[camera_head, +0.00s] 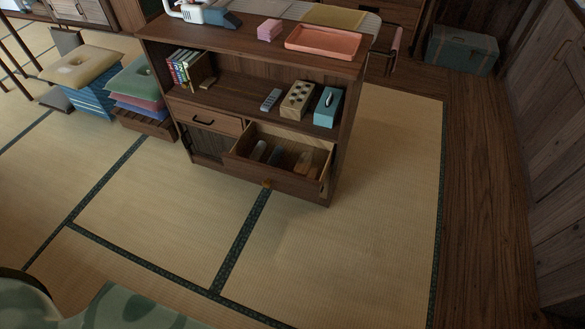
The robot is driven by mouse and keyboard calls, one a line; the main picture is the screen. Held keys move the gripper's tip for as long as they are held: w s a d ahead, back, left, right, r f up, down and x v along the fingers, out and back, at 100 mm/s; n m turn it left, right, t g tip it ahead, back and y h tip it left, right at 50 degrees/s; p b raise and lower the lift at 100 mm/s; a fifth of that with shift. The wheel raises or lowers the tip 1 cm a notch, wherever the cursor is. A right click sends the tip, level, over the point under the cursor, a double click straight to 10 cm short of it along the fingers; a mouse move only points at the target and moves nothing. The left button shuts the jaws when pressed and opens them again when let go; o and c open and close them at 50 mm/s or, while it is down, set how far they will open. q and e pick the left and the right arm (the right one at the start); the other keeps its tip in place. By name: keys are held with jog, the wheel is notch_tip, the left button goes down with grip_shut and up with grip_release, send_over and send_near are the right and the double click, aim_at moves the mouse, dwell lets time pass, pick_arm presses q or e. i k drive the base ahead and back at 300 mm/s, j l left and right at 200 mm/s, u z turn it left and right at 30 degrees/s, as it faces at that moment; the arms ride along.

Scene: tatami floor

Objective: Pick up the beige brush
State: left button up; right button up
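A wooden drawer (296,179) stands pulled out at the lower right of a dark wooden shelf unit. Several small items lie inside it. One is a tan, elongated item (303,162) toward the right side, which may be the beige brush; it is too small and shaded to be sure. A greyish item (259,150) lies at the drawer's left end. The drawer's front wall hides part of the contents. Neither of my grippers is in view.
The shelf unit (228,87) holds books (182,66), a remote (271,99), a block with holes (297,100) and a teal tissue box (328,107). A pink tray (323,41) is on top. Stacked cushions (137,80) stand left. The tatami (330,240) in front is clear.

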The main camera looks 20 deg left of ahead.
aim_at(302, 166)
jog(key=l+u, duration=0.2)
jog(key=l, duration=0.15)
jog(key=i+l+u, duration=0.2)
jog(key=l, duration=0.2)
jog(key=j+u, duration=0.25)
jog(key=u, duration=0.15)
jog(key=j+u, duration=0.55)
jog(key=u, duration=0.2)
jog(key=z, duration=1.1)
jog(key=i+l, duration=0.1)
jog(key=l, duration=0.3)
jog(key=i+l+u, duration=0.1)
jog(key=l, duration=0.25)
jog(key=i+l, duration=0.15)
jog(key=l, duration=0.25)
